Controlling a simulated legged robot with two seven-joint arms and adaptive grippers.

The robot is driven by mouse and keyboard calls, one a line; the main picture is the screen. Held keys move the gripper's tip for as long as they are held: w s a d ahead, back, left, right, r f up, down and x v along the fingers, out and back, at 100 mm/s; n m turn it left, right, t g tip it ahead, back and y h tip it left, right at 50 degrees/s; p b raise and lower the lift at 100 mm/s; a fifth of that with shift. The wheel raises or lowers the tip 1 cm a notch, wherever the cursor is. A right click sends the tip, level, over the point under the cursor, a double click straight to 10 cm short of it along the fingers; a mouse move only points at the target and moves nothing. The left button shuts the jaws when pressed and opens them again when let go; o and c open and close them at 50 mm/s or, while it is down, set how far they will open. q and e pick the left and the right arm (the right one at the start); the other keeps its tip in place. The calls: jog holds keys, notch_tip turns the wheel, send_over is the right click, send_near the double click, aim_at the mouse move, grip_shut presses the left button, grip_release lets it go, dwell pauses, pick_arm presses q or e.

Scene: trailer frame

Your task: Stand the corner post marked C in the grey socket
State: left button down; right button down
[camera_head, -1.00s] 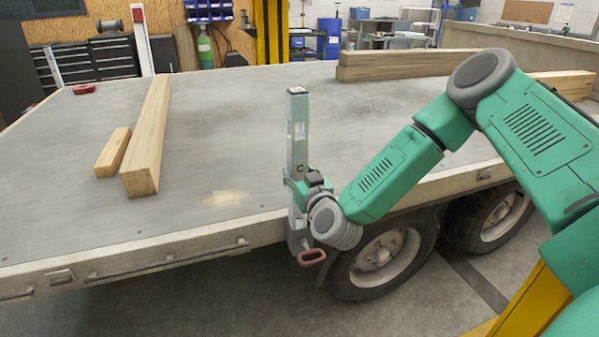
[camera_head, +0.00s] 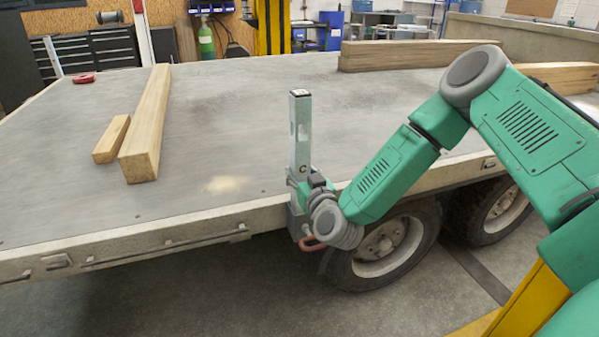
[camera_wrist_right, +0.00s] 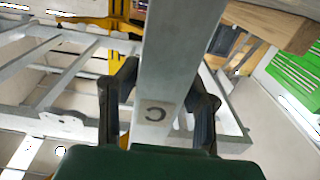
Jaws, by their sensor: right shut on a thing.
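The corner post marked C (camera_head: 301,130) is a grey metal post that stands upright at the near edge of the trailer bed. My right gripper (camera_head: 306,186) is shut on it just below the C label. In the right wrist view the post (camera_wrist_right: 180,45) runs between the two dark fingers (camera_wrist_right: 160,105), with the C label turned over. The grey socket (camera_head: 295,222) is on the trailer's side rail, directly below the gripper. The post's lower end is hidden at the socket, so I cannot tell how deep it sits. My left gripper is not in view.
A reddish handle (camera_head: 312,243) is beside the socket, above the trailer wheel (camera_head: 385,245). Two timber pieces (camera_head: 148,125) lie on the trailer bed (camera_head: 235,120) at the left. More timber (camera_head: 410,54) lies at the back right. The bed's middle is clear.

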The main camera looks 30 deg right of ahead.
jog(key=shift+d, duration=0.25)
jog(key=c, duration=1)
grip_release()
jog(key=shift+o, duration=0.2)
jog(key=shift+a, duration=0.2)
